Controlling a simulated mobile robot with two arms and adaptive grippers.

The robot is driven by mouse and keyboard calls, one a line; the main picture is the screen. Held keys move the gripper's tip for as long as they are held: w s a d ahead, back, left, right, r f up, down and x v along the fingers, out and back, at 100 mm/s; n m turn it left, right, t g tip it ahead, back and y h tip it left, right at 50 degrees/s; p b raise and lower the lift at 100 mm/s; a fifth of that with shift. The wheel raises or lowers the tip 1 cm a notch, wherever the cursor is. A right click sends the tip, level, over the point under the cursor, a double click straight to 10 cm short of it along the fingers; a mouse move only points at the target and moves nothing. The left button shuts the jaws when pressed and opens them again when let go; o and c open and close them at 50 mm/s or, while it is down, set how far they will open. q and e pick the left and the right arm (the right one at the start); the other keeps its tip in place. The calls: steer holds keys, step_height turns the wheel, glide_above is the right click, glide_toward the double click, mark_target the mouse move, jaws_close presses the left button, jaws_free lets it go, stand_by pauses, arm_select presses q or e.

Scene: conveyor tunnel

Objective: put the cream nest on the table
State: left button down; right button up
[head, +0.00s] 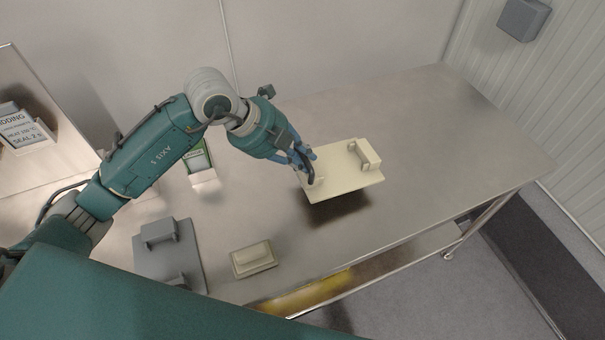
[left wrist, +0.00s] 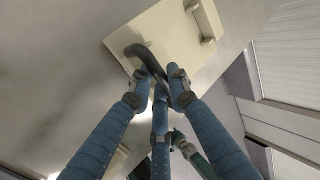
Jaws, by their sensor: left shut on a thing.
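The cream nest (head: 345,178) is a flat cream plate with a raised handle-like block at each end. My left gripper (head: 308,164) is shut on its left-end block. The nest is over the metal table (head: 425,120), and a dark shadow below its front edge suggests a small gap above the top. In the left wrist view the nest (left wrist: 175,35) is at the top, with the blue fingers (left wrist: 160,72) at its near end. The fingers partly hide the gripped block. My right gripper is in neither view.
A grey plate with similar blocks (head: 185,252) lies at the table's front left. A small cream block (head: 254,259) sits near the front edge. A green and white box (head: 198,160) stands behind them. The table's right side is clear.

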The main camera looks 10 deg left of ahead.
mark_target(299, 176)
arm_select(q)
step_height(299, 176, down, 2)
steer(key=shift+w+f, duration=0.1)
steer(key=shift+f, duration=2.5)
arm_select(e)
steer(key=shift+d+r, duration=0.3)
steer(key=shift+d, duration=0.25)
arm_select(q)
steer(key=c, duration=1.7)
jaws_free()
steer(key=shift+f, duration=0.1)
steer(key=shift+c, duration=0.2)
steer(key=shift+o, duration=0.4)
steer(key=shift+s+a+r, duration=0.1)
steer(key=shift+s+r, duration=0.1)
steer(key=shift+r, duration=0.1)
steer(key=v, duration=1.1)
steer(key=shift+r+b, duration=0.25)
steer(key=shift+b, duration=0.1)
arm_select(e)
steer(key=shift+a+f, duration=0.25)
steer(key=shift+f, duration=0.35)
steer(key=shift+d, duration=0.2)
